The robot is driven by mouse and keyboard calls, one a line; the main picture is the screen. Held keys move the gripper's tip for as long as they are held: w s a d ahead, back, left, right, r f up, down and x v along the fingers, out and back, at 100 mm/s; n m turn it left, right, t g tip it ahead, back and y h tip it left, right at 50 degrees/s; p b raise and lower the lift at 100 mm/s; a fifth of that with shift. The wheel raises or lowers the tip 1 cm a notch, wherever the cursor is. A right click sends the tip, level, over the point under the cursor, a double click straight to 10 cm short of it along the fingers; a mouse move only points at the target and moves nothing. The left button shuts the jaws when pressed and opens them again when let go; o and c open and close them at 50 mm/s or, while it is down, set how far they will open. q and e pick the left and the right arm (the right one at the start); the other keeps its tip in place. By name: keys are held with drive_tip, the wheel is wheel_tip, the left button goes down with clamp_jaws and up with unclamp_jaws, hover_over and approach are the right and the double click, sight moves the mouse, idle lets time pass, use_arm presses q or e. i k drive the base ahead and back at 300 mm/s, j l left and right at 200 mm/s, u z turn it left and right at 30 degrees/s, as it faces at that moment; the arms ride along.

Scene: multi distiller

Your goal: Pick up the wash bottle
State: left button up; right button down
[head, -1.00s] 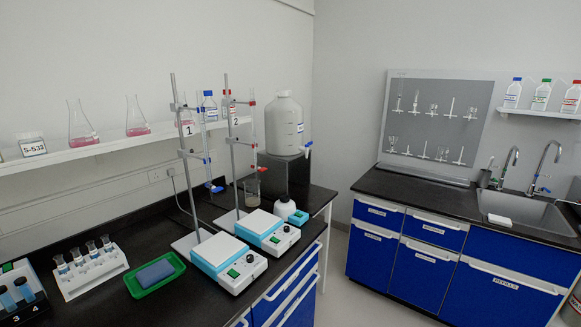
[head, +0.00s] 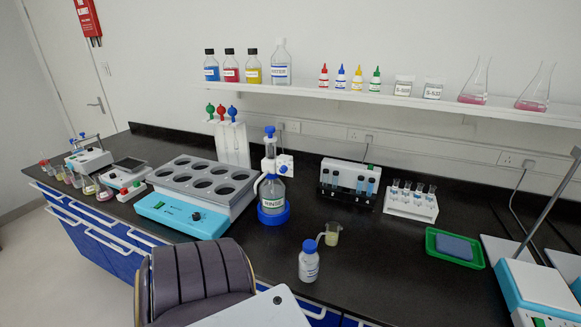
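A small bottle (head: 309,262) with a blue cap and a label stands upright near the front edge of the black bench in the head view. A pale curved spout shows at its upper right, so it looks like the wash bottle, though its label is too small to read. A small beaker (head: 332,234) with yellowish liquid stands just behind it. Neither of my grippers is in view, and nothing is touching the bottle.
A dispenser bottle (head: 272,192) on a blue base and a block with round wells (head: 202,182) stand left of the bottle. Tube racks (head: 411,202) and a green tray (head: 430,249) are to the right.

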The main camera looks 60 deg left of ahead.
sight(309, 264)
drive_tip(key=u, duration=1.8)
